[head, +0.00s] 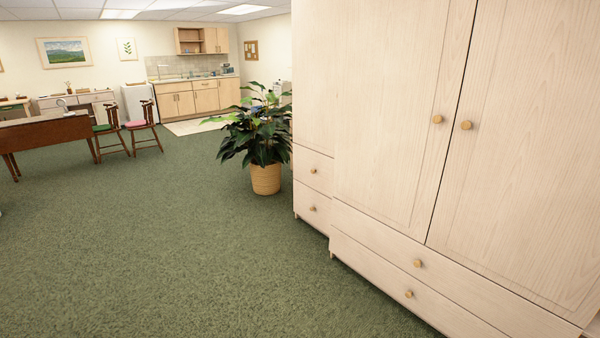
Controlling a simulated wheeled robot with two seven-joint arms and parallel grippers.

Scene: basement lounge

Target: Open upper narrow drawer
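A pale wood wardrobe fills the right side of the head view. Its narrow left section has two small drawers below a tall panel. The upper narrow drawer (314,171) is shut, with a small round wooden knob (313,171) on its front. The lower narrow drawer (312,207) is shut directly beneath it, also with a round knob. The wide section has two wide drawers, an upper one (460,275) and a lower one (385,280), both shut. Neither of my grippers shows in this view.
The wardrobe's two wide doors (395,110) are shut. Green carpet (190,240) is clear in front. A table (45,133) and chairs (143,125) stand far left.

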